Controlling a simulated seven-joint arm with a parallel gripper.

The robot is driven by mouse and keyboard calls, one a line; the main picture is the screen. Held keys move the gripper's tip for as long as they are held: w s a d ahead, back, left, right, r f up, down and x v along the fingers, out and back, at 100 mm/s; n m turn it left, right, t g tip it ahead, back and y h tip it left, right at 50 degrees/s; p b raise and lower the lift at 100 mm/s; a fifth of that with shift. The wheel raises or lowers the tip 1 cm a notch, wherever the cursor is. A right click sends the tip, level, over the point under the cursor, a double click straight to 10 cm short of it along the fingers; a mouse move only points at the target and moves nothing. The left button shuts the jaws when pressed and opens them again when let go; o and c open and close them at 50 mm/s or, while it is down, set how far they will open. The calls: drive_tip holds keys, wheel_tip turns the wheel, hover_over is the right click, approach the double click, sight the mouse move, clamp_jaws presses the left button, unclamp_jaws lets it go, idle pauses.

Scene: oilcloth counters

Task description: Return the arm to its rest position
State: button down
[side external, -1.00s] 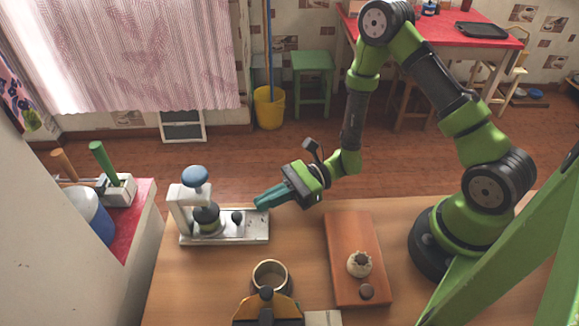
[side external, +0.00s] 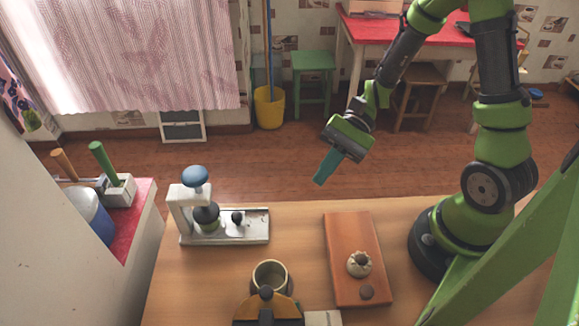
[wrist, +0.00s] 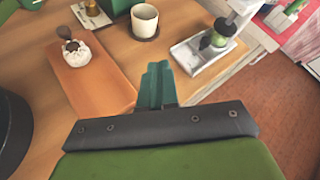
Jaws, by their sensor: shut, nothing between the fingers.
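My gripper (side external: 321,180) is shut and empty. In the side external view it hangs in the air above the counter's back edge, its teal fingers tilted down to the left. The fingers of my gripper (wrist: 157,68) are together in the wrist view, with nothing between them. My green and black arm is bent up and back over the right side of the counter.
A press-like device (side external: 240,228) on a pale base stands at the counter's left. A brown board (side external: 343,240) holds a cream, dumpling-like item (side external: 359,263). A cup (side external: 270,275) stands in front. A red table (side external: 440,32) and green stool (side external: 313,62) are behind.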

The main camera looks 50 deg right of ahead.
drive_tip(key=s+d+r+n+t+h, duration=0.1)
drive_tip(key=d+r+n+t+h, duration=0.2)
drive_tip(key=r, duration=0.5)
drive_tip(key=s+d+r+n+t+h, duration=0.2)
drive_tip(key=r+n+t+h, duration=0.2)
drive_tip(key=r+n+h, duration=0.2)
drive_tip(key=shift+d+r+t+h, duration=0.4)
drive_tip(key=shift+r+h, duration=0.45)
drive_tip(key=shift+h, duration=0.05)
